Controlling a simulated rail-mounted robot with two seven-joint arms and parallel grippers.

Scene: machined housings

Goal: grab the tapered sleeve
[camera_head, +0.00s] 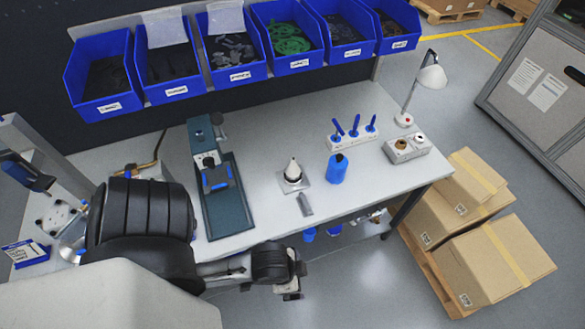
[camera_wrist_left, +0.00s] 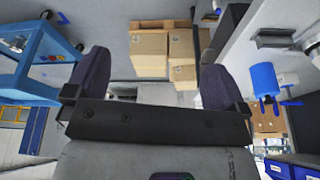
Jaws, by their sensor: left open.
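A pale, tapered, cone-like part (camera_head: 293,171) stands upright on a small square plate (camera_head: 302,184) near the middle of the bench; it looks like the tapered sleeve. A small grey piece (camera_head: 305,205) lies in front of it, close to the bench's front edge. My left gripper (camera_head: 292,290) is beyond the bench's front edge, well apart from the cone. In the left wrist view my left gripper (camera_wrist_left: 154,72) has its two dark fingers wide apart with nothing between them. I cannot make out the sleeve in that view. My right gripper is not in view.
A blue cylinder (camera_head: 337,168) stands right of the cone and a dark green fixture (camera_head: 221,195) lies left of it. A blue-handled tool rack (camera_head: 354,134), a grey block (camera_head: 407,148) and a lamp (camera_head: 432,76) are further right.

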